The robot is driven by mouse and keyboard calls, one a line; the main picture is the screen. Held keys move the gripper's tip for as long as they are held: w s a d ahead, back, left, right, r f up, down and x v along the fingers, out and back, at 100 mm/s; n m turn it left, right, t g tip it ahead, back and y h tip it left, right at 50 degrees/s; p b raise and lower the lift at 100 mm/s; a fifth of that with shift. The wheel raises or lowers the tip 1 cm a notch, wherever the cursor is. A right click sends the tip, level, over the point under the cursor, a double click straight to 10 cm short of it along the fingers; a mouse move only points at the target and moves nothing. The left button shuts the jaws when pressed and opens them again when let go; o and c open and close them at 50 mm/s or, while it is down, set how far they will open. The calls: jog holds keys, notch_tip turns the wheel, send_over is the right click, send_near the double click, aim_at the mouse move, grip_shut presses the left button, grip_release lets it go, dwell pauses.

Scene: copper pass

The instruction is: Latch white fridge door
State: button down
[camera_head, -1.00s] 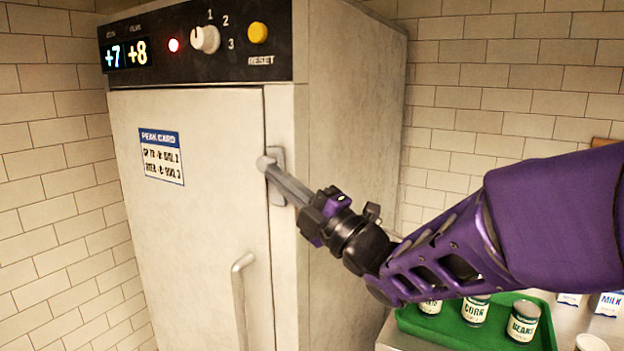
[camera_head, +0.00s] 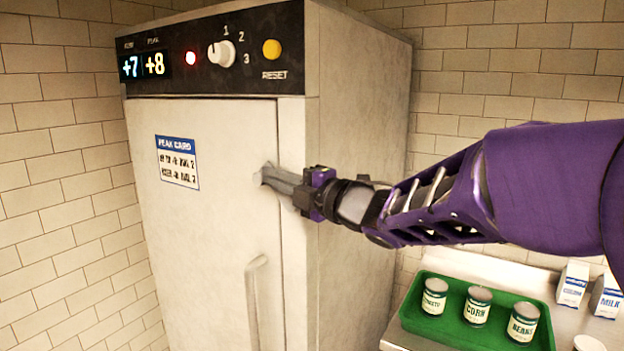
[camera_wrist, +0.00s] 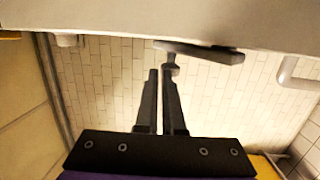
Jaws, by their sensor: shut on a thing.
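The white fridge (camera_head: 345,150) stands upright, and its door (camera_head: 215,240) looks flush with the frame. A vertical bar handle (camera_head: 251,300) is on the door's right side. My gripper (camera_head: 272,177) reaches in from the right at the door's right edge. It is shut on the small door latch (camera_wrist: 200,51), whose grey lever and knob also show in the wrist view. The fingertips (camera_wrist: 164,72) are close around the knob's stem there. In the head view my fingers mostly hide the latch, so I cannot tell whether it is engaged.
The fridge's black panel (camera_head: 215,55) has a red light, a dial and a yellow reset button. At lower right, a green tray (camera_head: 450,325) holds several cans on a counter, with milk cartons (camera_head: 606,298) beside it. Tiled walls stand behind.

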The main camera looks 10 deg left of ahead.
aim_at(256, 181)
jog(key=shift+g+h, duration=0.4)
jog(key=shift+h, duration=0.3)
jog(key=shift+w+a+f+b, duration=0.25)
jog(key=shift+a+f, duration=0.1)
jog(key=shift+a, duration=0.3)
jog(key=shift+w+a+f+b, duration=0.2)
jog(key=shift+w+a+f, duration=0.1)
jog(key=shift+a, duration=0.4)
jog(key=shift+w+a+f+b, duration=0.25)
jog(key=shift+a+f, duration=0.1)
jog(key=shift+a, duration=0.4)
